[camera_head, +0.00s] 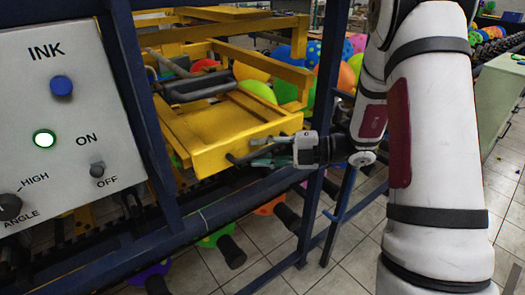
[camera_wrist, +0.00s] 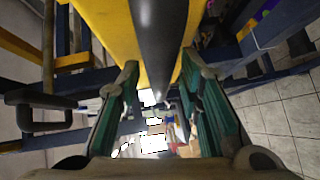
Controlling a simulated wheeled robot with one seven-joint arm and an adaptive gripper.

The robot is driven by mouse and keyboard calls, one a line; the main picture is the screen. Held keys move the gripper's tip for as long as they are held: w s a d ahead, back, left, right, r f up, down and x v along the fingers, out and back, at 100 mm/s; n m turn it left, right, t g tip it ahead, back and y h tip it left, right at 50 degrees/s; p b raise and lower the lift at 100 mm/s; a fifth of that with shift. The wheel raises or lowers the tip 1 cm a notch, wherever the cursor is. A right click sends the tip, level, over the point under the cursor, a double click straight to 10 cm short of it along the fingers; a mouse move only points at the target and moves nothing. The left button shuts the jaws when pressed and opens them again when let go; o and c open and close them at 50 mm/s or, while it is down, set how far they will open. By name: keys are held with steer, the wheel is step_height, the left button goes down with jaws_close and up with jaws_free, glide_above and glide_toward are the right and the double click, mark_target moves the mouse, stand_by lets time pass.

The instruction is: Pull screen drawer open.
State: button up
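The screen drawer (camera_head: 225,145) is a yellow tray-like frame in a blue metal frame, with a dark bar handle (camera_head: 240,157) on its front. My gripper (camera_head: 266,151) is at the right part of this handle, its two green fingers pointing left toward the drawer front. In the wrist view the dark handle bar (camera_wrist: 160,45) runs between the two spread fingertips (camera_wrist: 160,65), with yellow drawer surface (camera_wrist: 108,22) behind it. A small gap shows between the left finger and the bar. The gripper looks open around the handle, though contact on the right is hard to tell.
A control panel (camera_head: 65,115) with INK, ON and OFF controls stands at the left. Blue frame bars (camera_head: 215,212) run below and beside the drawer. Colourful balloons (camera_head: 262,92) lie behind. Tiled floor (camera_head: 345,235) is open in front, below my arm.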

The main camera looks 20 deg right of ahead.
jaws_close()
